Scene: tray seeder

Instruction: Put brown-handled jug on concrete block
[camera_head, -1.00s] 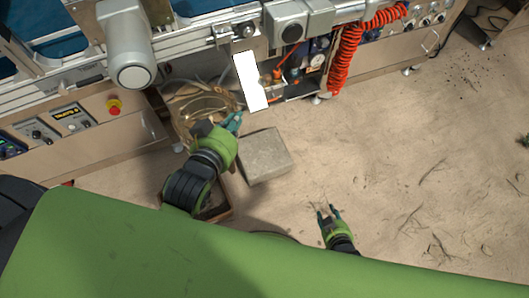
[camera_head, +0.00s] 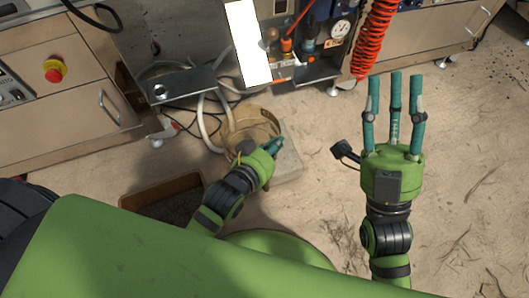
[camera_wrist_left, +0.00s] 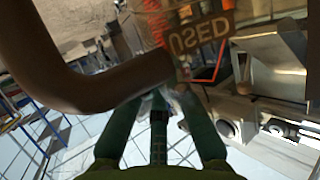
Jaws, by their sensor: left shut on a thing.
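The brown-handled jug (camera_head: 243,128) is a see-through amber vessel in the head view. My left gripper (camera_head: 275,145) is at its lower right side, shut on the jug's handle. In the left wrist view, the thick brown handle (camera_wrist_left: 95,92) runs down to the fingers (camera_wrist_left: 160,105), and mirrored "USED" lettering (camera_wrist_left: 203,35) shows beyond it. The grey concrete block (camera_head: 288,167) lies on the floor, partly hidden behind the jug and gripper. The jug overlaps the block in the picture; I cannot tell whether they touch. My right gripper (camera_head: 396,90) is open and empty, fingers spread.
A brown box of dark soil (camera_head: 165,205) stands left of my left arm. The machine with a metal bracket (camera_head: 182,86), pale hoses (camera_head: 207,120) and an open tool compartment (camera_head: 310,50) is close behind the jug. A red coiled hose (camera_head: 374,40) hangs at its right. Floor at right is clear.

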